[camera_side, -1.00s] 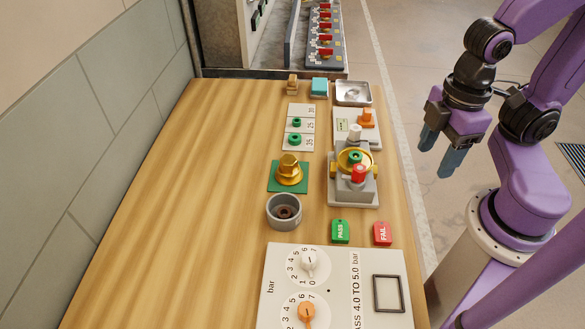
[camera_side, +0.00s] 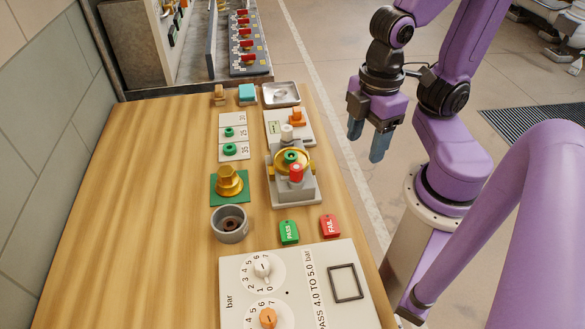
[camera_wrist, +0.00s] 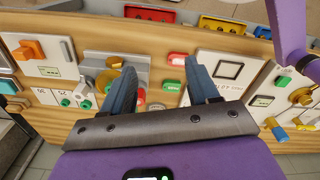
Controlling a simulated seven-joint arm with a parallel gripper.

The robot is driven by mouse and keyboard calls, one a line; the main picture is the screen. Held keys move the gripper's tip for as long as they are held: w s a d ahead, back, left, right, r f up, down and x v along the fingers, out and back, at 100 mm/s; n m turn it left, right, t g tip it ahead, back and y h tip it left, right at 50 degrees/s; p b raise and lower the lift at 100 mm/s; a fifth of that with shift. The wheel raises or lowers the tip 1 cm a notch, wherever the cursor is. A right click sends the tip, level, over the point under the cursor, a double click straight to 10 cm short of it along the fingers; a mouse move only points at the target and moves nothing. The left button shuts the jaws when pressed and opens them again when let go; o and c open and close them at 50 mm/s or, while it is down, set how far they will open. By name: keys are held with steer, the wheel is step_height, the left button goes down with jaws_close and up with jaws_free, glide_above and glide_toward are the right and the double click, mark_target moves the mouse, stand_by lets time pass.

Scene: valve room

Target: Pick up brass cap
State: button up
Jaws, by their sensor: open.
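The brass cap (camera_side: 229,182) is a gold, stepped piece standing upright on a green square mat (camera_side: 216,198) on the wooden table, left of the valve fixture. My gripper (camera_side: 367,145) is open and empty, with its blue-grey fingers pointing down. It hangs beyond the table's right edge, well apart from the cap, with the fixture lying between them in the picture. In the wrist view my two fingers (camera_wrist: 163,75) are spread with nothing held between them. I cannot make out the cap clearly there; the left finger covers part of the table.
The valve fixture (camera_side: 293,183) has a brass ring and a red-topped post. A grey cup (camera_side: 230,224), a green PASS tag (camera_side: 289,232), a red FAIL tag (camera_side: 330,225) and a gauge panel (camera_side: 300,290) are nearer. Bare wood (camera_side: 130,200) lies left of the cap.

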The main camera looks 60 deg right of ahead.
steer(key=o, duration=0.3)
steer(key=r+m, duration=0.2)
steer(key=m, duration=2.9)
glide_above(225, 171)
steer(key=f, duration=1.1)
steer(key=shift+a+f, duration=0.3)
steer(key=shift+f, duration=0.1)
steer(key=shift+d+f, duration=0.15)
steer(key=shift+f, duration=1.2)
steer(key=shift+d+f, duration=0.15)
steer(key=shift+f, duration=1.2)
